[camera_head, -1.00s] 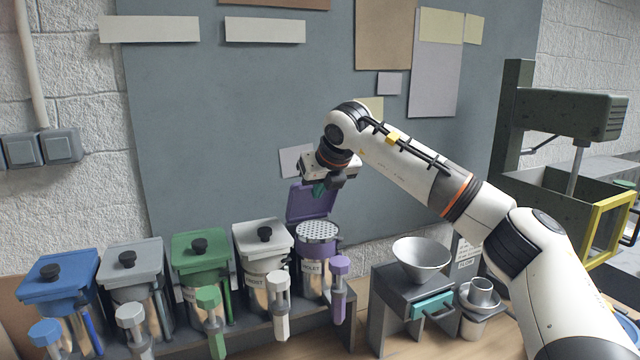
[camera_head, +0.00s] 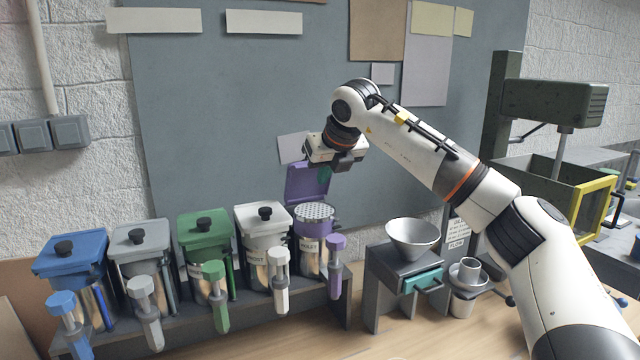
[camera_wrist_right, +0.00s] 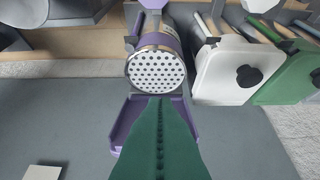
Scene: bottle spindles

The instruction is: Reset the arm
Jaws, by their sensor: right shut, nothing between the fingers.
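My right arm comes in from the right in the head view. My right gripper (camera_head: 325,172) is shut and empty, pointing down just behind and above the purple canister (camera_head: 314,240), whose purple lid (camera_head: 307,183) stands open at the back. In the right wrist view my green gripper fingers (camera_wrist_right: 158,108) are together, reaching toward the perforated metal top (camera_wrist_right: 156,72) of that canister; I cannot tell whether they touch the lid. My left gripper is not in view.
White (camera_head: 264,222), green (camera_head: 203,240), grey (camera_head: 140,240) and blue (camera_head: 72,255) lidded canisters stand left on a dark rack. A metal funnel (camera_head: 412,236) sits on a stand to the right. A green press (camera_head: 550,104) stands at far right. Grey board (camera_head: 230,110) is behind.

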